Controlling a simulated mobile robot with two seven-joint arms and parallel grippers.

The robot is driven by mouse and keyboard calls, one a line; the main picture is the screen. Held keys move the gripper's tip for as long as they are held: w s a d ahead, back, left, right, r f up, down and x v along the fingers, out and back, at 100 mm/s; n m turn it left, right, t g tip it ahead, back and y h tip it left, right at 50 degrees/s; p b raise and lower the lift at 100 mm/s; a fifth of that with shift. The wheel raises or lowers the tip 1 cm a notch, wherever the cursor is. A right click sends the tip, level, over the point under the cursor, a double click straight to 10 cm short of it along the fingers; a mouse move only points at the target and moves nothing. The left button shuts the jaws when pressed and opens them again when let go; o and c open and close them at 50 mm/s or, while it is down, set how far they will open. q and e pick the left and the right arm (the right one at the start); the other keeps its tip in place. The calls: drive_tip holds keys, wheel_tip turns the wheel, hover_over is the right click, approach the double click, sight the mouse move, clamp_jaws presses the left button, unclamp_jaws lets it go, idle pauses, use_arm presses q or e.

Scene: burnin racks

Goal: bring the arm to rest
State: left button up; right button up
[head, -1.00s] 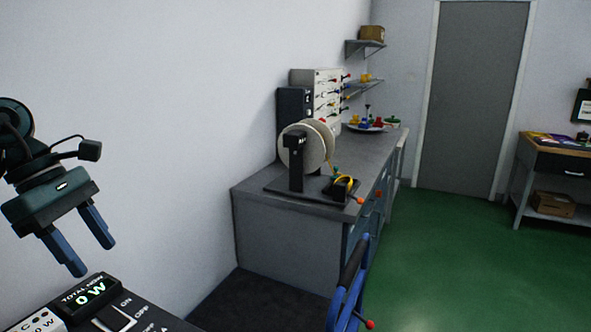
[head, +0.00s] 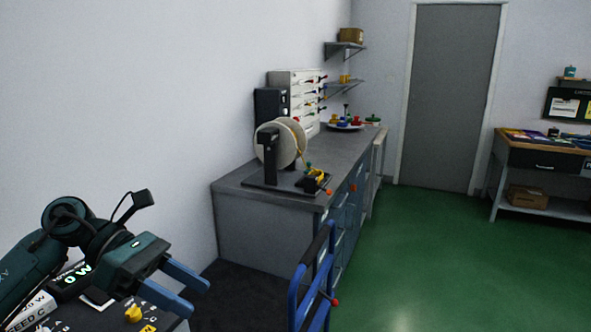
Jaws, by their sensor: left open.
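My left gripper (head: 184,289) is at the lower left in the head view. Its two blue fingers are apart with nothing between them, and they point to the right and slightly down. My left arm (head: 40,268) comes in from the left edge, bent at the dark wrist. The gripper is in front of and above a dark panel (head: 110,318) with a lit display, white labels and a yellow knob, and hides part of it. I cannot tell whether they touch. My right gripper is not in view.
A grey bench (head: 262,234) along the wall carries a reel (head: 283,143) on a stand. A blue-framed cart handle (head: 312,280) stands before it. Green floor (head: 420,260) is clear toward the grey door (head: 450,95). A workbench (head: 545,158) stands at the right.

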use_arm(q)
drive_tip(key=d+n+t+h, duration=0.4)
drive_tip(key=d+n+h, duration=0.4)
drive_tip(key=n+h, duration=0.15)
drive_tip(key=s+a+f+n+t+y+p, duration=0.1)
drive_tip(key=a+f+n+t+y, duration=0.2)
drive_tip(key=f+n+t+y, duration=0.95)
drive_tip(key=s+a+f+n+t+y+p, duration=0.2)
drive_tip(key=f+n, duration=0.5)
drive_tip(key=n, duration=1.3)
drive_tip(key=s+f+n+g+y+b, duration=0.1)
drive_tip(key=s+f+n+g+y, duration=0.2)
drive_tip(key=s+f+n+g, duration=0.3)
drive_tip(key=s+f+n, duration=0.1)
drive_tip(key=s+f, duration=0.2)
drive_tip(key=f, duration=0.3)
drive_tip(key=shift+s+a+y, duration=0.35)
drive_tip(key=shift+s+y, duration=0.05)
